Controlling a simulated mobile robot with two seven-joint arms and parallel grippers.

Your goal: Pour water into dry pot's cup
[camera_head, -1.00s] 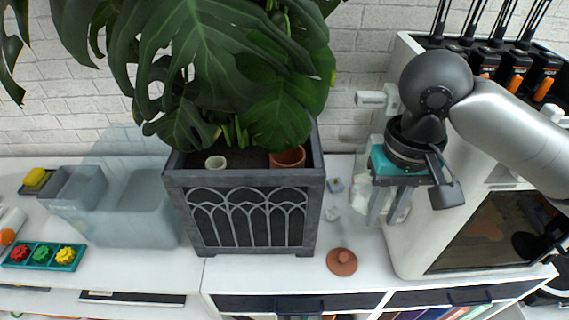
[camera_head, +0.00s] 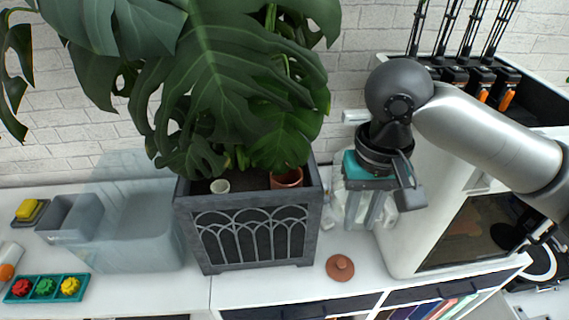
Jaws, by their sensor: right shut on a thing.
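A dark grey planter (camera_head: 248,262) with arched silver trim holds a large leafy plant (camera_head: 215,75). In its soil stand a small white cup (camera_head: 219,186) at left and a terracotta cup (camera_head: 287,178) at right; I cannot see any water in either. My right gripper (camera_head: 364,222) is right of the planter, pointing down, shut on a clear see-through vessel (camera_head: 352,205). The vessel is mostly hidden by the fingers, and its water level cannot be told. A round terracotta lid (camera_head: 340,267) lies on the white top in front of the gripper. My left gripper is out of view.
A white machine (camera_head: 405,255) with a dark window stands close right of the gripper. A translucent bin (camera_head: 135,240) adjoins the planter's left side. A teal tray (camera_head: 45,288) with coloured knobs is at far left. Free surface lies around the lid.

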